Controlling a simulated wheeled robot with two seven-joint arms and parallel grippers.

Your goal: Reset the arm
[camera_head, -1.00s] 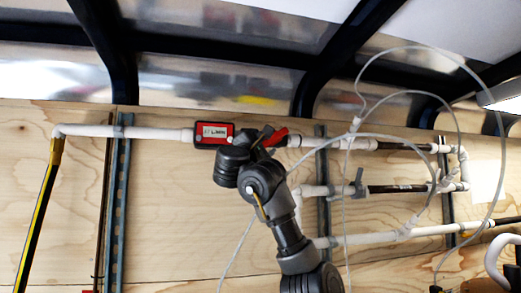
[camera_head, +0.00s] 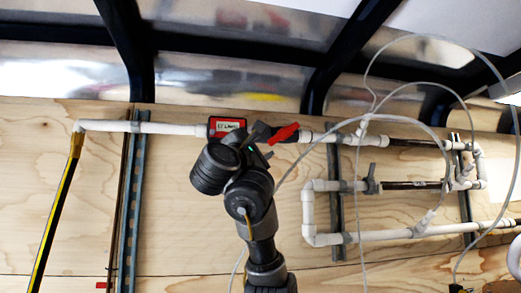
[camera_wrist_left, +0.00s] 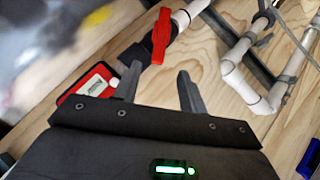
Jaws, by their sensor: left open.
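My left arm reaches up in front of the wooden wall, and its gripper (camera_head: 262,136) is near the red valve handle (camera_head: 285,133) on the upper white pipe. In the left wrist view the two fingers (camera_wrist_left: 157,82) are spread with nothing between them. The red handle (camera_wrist_left: 161,36) shows just beyond the fingertips, apparently clear of them. A red box with a pale display (camera_head: 226,127) sits on the pipe left of the handle, partly hidden by the gripper. My right gripper is not in view.
White pipes (camera_head: 385,235) with grey valves and thin clear tubes (camera_head: 437,120) fill the wall to the right. A yellow-black hose (camera_head: 55,210) hangs at far left. Metal rails (camera_head: 133,200) run up the wall. The wall between left rail and arm is mostly bare.

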